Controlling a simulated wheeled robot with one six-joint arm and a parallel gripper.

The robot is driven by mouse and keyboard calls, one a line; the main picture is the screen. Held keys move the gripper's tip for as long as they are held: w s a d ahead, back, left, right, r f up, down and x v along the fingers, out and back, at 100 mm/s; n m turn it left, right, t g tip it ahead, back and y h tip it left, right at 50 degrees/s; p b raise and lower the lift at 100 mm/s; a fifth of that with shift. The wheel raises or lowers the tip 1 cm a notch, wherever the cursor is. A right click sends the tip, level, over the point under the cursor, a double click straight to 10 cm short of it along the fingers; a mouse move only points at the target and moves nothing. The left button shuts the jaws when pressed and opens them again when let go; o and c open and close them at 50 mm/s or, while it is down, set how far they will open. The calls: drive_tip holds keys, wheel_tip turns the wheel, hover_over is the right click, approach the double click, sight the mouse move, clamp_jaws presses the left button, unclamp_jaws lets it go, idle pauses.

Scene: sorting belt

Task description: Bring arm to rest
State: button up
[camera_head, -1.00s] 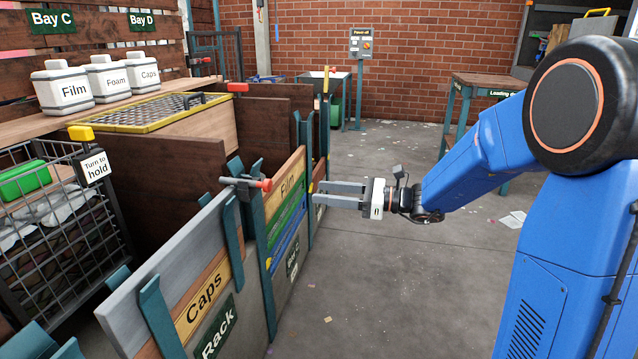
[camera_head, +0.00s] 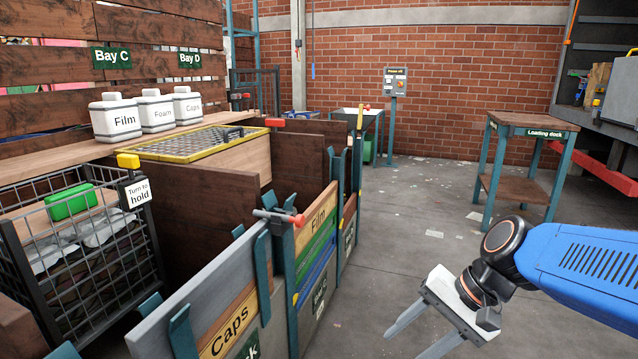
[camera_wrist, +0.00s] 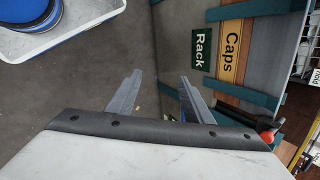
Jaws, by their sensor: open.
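My gripper (camera_head: 424,337) is at the lower right of the head view, over bare concrete floor. Its two grey fingers are apart with nothing between them, and they point down and to the left. It is clear of the bay panels at the left. In the wrist view the gripper (camera_wrist: 158,92) shows both fingers spread, with floor between them. The Caps board (camera_wrist: 232,52) and the green Rack sign (camera_wrist: 201,44) stand beyond the right finger.
Bay panels with the Caps label (camera_head: 229,325) and a red-handled clamp (camera_head: 280,217) stand at left. A wire cage (camera_head: 92,262) holds a green item. The loading dock table (camera_head: 535,132) stands at the back right. The floor between is mostly free.

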drive_tip(key=s+d+n+t+h, duration=0.3)
drive_tip(key=s+d+n+h, duration=0.3)
drive_tip(key=d, duration=0.6)
drive_tip(key=shift+s+f, duration=0.15)
drive_tip(key=shift+f, duration=0.1)
idle(1.1)
